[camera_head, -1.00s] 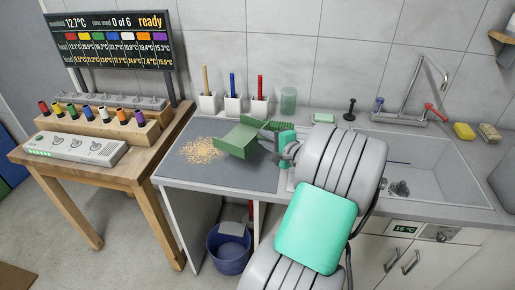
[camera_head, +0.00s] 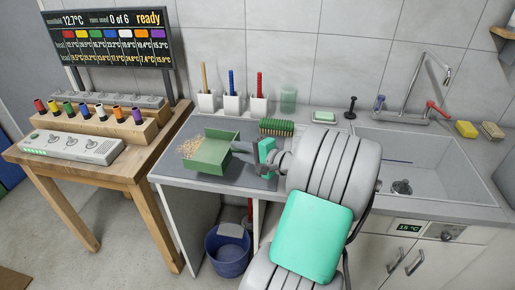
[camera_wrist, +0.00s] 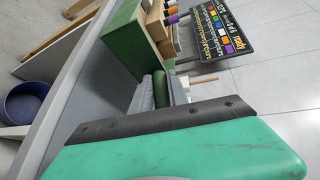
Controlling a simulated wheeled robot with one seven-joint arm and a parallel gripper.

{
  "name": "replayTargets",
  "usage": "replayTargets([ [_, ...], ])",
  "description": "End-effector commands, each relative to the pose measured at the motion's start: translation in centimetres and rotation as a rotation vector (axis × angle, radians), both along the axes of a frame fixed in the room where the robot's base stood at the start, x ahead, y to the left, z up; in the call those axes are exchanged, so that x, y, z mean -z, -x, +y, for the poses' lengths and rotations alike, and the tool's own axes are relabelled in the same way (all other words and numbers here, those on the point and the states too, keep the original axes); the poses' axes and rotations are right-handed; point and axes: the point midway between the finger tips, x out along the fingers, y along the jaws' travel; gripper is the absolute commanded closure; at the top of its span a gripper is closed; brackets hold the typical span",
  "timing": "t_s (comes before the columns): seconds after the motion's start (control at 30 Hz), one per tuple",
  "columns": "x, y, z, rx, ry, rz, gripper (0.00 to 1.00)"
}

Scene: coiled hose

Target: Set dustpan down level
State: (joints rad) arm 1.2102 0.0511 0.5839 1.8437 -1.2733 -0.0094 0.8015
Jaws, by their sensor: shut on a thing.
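The green dustpan (camera_head: 210,153) is over the dark mat (camera_head: 180,173) on the counter, with its open side to the left by the tan crumbs (camera_head: 190,146). It looks roughly level; I cannot tell whether its base touches the mat. My gripper (camera_head: 247,155) is at the right of the pan, shut on its handle. In the wrist view the grey fingers (camera_wrist: 160,92) close around the dark green handle (camera_wrist: 160,84), and the pan (camera_wrist: 136,50) extends beyond them. The pan's walls hide part of the crumbs.
A green bristled brush (camera_head: 277,127) lies behind my gripper. The sink (camera_head: 430,165) is to the right, a wooden table (camera_head: 130,165) to the left. A blue bucket (camera_head: 228,256) is below.

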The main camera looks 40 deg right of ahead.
Motion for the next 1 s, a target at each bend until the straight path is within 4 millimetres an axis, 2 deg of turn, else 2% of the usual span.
replayTargets([
  [0.03, 0.6, -1.0, -0.3, 0.001, 0.002, -0.001, 1.0],
  [0.17, 0.6, -2.4, -3.0, 0.06, 0.004, -0.004, 1.0],
  [0.4, -1.1, -3.1, -8.3, 0.2, 0.004, -0.006, 1.0],
  [0.5, -1.5, -3.1, -9.7, 0.25, 0.003, -0.008, 1.0],
  [0.67, -1.0, -3.1, -10.0, 0.271, 0.0, -0.009, 1.0],
  [1.0, 3.4, -3.1, -10.0, 0.27, 0.0, -0.008, 1.0],
])
